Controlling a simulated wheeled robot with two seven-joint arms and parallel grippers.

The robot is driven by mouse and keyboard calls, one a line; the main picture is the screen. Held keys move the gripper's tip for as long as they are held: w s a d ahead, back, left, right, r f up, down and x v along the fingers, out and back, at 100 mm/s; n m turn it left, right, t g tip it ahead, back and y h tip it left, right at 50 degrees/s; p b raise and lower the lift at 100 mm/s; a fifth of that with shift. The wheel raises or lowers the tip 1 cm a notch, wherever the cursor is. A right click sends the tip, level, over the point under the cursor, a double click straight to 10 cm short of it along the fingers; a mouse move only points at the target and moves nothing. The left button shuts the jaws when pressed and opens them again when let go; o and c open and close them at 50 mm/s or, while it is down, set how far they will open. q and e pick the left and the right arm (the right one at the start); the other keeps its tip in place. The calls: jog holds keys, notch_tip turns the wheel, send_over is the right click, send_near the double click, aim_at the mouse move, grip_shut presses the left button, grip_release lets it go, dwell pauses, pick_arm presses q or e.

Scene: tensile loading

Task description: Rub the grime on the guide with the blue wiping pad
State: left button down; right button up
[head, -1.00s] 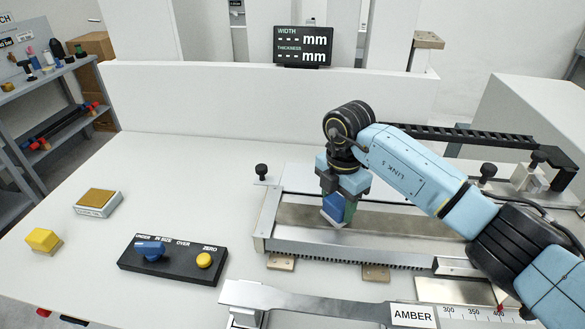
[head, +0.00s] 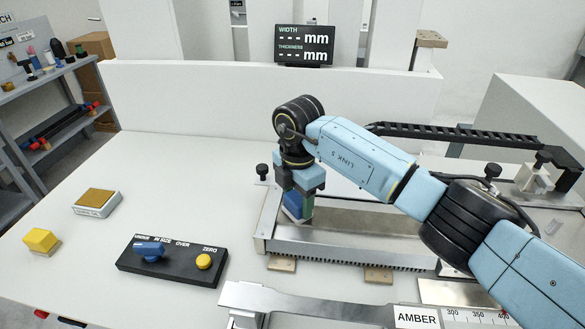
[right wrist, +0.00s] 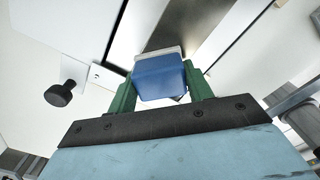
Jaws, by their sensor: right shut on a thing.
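The blue wiping pad (head: 293,204) is held between the green fingers of my right gripper (head: 299,203). The pad also shows in the right wrist view (right wrist: 160,80), with its pale underside at the guide's surface; I cannot tell whether it touches. The guide (head: 345,249) is a long silvery metal bed, and the pad is near its left end. A brownish-grey band of grime (head: 380,224) runs along the guide to the right of the pad. It shows as a dark strip in the right wrist view (right wrist: 208,42). My left gripper is out of view.
A black knob (head: 262,170) stands at the guide's left back corner. A black control box (head: 173,261), a yellow block (head: 42,240) and a brown-topped block (head: 97,202) are on the left of the table. A metal bar labelled AMBER (head: 415,316) lies in front.

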jog(key=shift+d+r+p, duration=0.1)
jog(key=shift+r+p, duration=2.2)
jog(key=shift+r, duration=1.8)
jog(key=shift+f, duration=0.1)
